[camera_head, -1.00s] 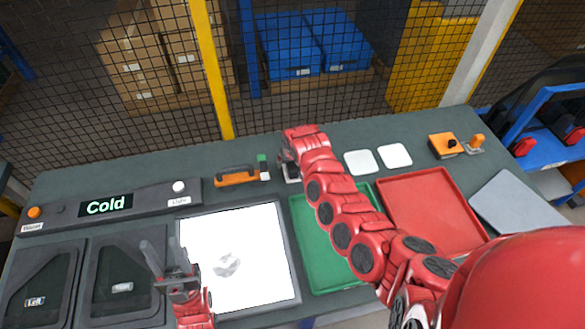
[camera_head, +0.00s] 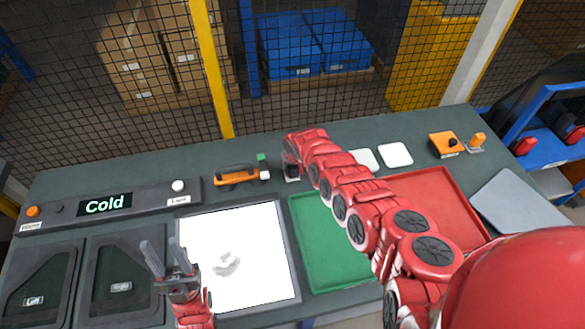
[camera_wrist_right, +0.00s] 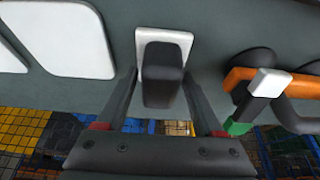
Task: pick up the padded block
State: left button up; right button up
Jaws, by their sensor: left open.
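The padded block (camera_wrist_right: 163,80) is dark and stands on a white square tile in the right wrist view. In the head view it is mostly hidden by my right arm. My right gripper (camera_wrist_right: 161,92) is open, with one finger on each side of the block and a visible gap to each side. My left gripper (camera_head: 165,257) is open and empty above the left edge of the white lit panel (camera_head: 255,225), far from the block.
An orange tool (camera_head: 236,175) with a green end lies close to the left of the block. White tiles (camera_head: 395,155), a green tray (camera_head: 312,270) and a red tray (camera_head: 455,205) are to the right. A mesh fence (camera_head: 330,95) stands behind the table.

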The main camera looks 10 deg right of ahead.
grip_shut()
jog(key=shift+w+r, duration=0.15)
jog(key=shift+r, duration=0.45)
jog(key=shift+r+b, duration=0.75)
jog(key=shift+r, duration=3.65)
